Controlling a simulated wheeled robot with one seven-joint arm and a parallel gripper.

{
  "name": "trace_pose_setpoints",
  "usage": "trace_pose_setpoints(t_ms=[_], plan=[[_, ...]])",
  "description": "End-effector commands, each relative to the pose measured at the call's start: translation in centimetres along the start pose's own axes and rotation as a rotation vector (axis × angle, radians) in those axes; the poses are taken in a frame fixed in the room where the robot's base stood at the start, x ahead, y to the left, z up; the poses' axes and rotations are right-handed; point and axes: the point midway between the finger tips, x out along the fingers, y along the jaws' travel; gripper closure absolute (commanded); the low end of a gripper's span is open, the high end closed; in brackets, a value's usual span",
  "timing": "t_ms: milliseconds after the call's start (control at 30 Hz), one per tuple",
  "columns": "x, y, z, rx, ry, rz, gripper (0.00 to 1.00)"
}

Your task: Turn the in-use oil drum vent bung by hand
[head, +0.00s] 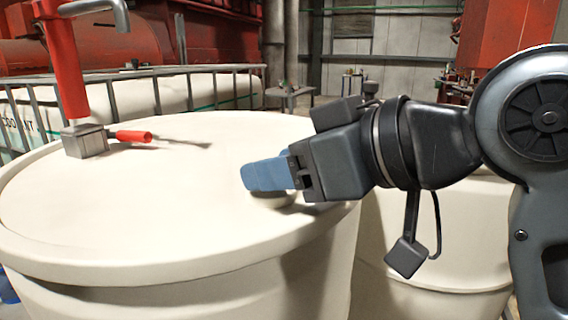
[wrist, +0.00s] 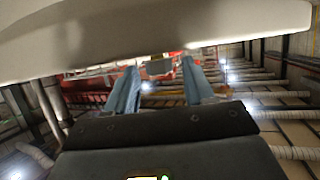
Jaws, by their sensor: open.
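The cream oil drum (head: 120,215) stands upright at the left of the head view, with the red-handled pump (head: 66,70) on its lid. A low, round cream bung (head: 272,201) shows at the lid's right edge, partly hidden under my blue fingers. My gripper (head: 252,177) reaches in from the right, level, with its fingers just above the lid at the bung. In the wrist view the fingers are spread apart, and a small grey block-like shape, probably the bung (wrist: 158,67), shows between their tips. I cannot tell whether either finger touches it.
A second cream drum (head: 435,245) stands right behind the first, below my arm. A caged white tank (head: 190,92) and red machinery (head: 210,35) are behind. The lid's middle is clear.

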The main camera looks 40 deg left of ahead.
Motion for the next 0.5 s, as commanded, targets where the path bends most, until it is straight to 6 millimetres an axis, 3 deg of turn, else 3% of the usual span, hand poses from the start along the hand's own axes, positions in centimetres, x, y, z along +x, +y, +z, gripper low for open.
trace_pose_setpoints(t_ms=[67,500], plan=[[-0.02,0.01,-0.01,0.000,0.000,0.000,0.48],[-0.04,0.01,0.00,0.000,0.000,0.000,0.90]])
